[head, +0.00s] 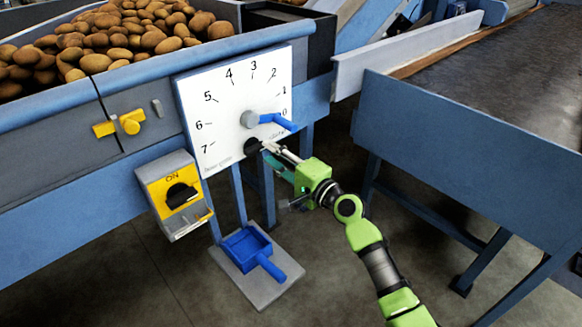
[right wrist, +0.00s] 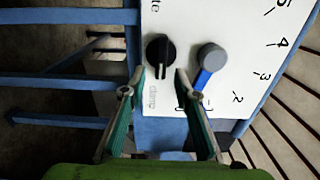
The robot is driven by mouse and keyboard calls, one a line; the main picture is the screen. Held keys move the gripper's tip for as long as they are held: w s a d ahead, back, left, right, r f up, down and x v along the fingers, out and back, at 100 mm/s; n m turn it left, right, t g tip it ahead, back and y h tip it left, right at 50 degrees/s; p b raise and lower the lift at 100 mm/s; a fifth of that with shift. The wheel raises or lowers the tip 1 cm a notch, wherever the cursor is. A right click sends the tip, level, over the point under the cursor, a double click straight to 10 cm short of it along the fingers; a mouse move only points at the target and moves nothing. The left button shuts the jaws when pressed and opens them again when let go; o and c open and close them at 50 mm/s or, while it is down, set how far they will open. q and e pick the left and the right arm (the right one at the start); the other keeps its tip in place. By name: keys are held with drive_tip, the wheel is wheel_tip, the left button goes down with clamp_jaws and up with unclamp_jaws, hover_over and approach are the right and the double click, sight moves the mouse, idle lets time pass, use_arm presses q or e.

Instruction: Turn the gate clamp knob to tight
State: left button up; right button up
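The gate clamp knob (head: 253,147) is a small black knob low on the white dial panel (head: 205,105). In the right wrist view the black knob (right wrist: 159,52) has a raised grip bar, and the word "clamp" is printed beside it. My right gripper (head: 268,149) is at the panel, close to the knob. In the right wrist view its two fingers (right wrist: 161,73) are apart, with their tips on either side of the knob's near end. Nothing is held between them; whether a finger touches the knob cannot be told. My left gripper is not in view.
A grey hub with a blue lever (head: 277,120) sits just above the knob, pointing near 0. A yellow switch box (head: 172,190) is at lower left, a blue scoop (head: 247,250) below. Potatoes (head: 110,40) fill the hopper. A blue-sided conveyor (head: 450,130) stands right.

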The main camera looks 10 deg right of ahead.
drive_tip(key=v, duration=0.9)
drive_tip(key=shift+s+d, duration=0.2)
